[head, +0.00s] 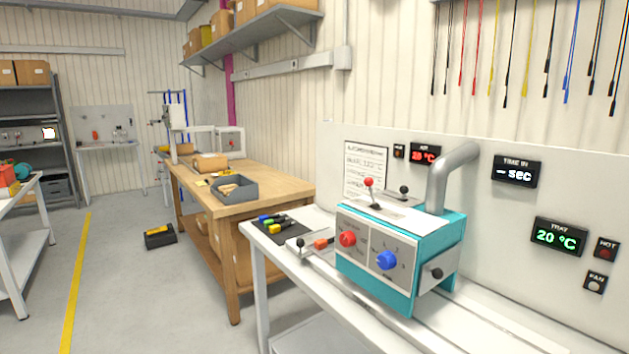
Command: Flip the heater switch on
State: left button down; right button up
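A teal and grey machine (397,262) stands on a white bench at the right, with a thick grey pipe rising from its back. Its front has a red knob (348,239) and a blue knob (387,260). A red-balled lever (369,184) and a black-balled lever (404,190) stand on its top. A black knob (437,273) is on its right side. The labels are too small to read, so I cannot tell which control is the heater switch. Neither of my grippers is in view.
The wall panel holds an air display (425,155), a time display (517,171), a tray display (558,236) reading 20 °C, and dark HOT (606,249) and FAN (594,283) lamps. A wooden workbench (262,193) stands behind. The floor at left is mostly clear.

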aim_at(368, 182)
jog(key=z, duration=0.05)
jog(key=i, duration=0.85)
jog(key=z, duration=0.6)
